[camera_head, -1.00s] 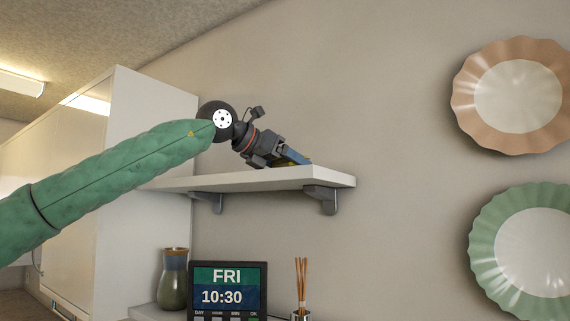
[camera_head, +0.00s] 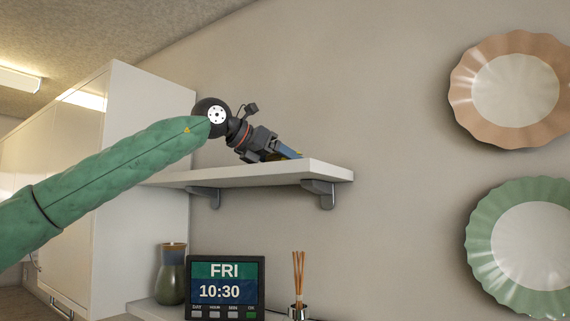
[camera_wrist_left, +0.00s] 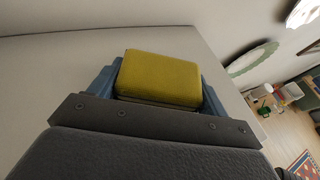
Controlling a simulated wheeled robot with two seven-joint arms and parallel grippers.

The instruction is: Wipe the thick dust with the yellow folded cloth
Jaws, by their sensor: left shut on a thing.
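The yellow folded cloth (camera_wrist_left: 160,77) shows in the left wrist view between the blue fingers of my left gripper. My left gripper (camera_head: 286,153) is shut on the cloth and is low over the white wall shelf (camera_head: 322,172). I cannot tell whether the cloth touches the shelf top. The shelf surface (camera_wrist_left: 60,75) looks plain pale grey in the wrist view, and no dust can be made out. My right gripper is not in view.
Grey brackets (camera_head: 320,193) hold the shelf to the wall. A tall white cabinet (camera_head: 150,150) stands at the shelf's left. Below are a vase (camera_head: 172,275), a clock (camera_head: 226,289) and reed sticks in a holder (camera_head: 298,285). Orange (camera_head: 465,85) and green (camera_head: 490,235) plates hang at right.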

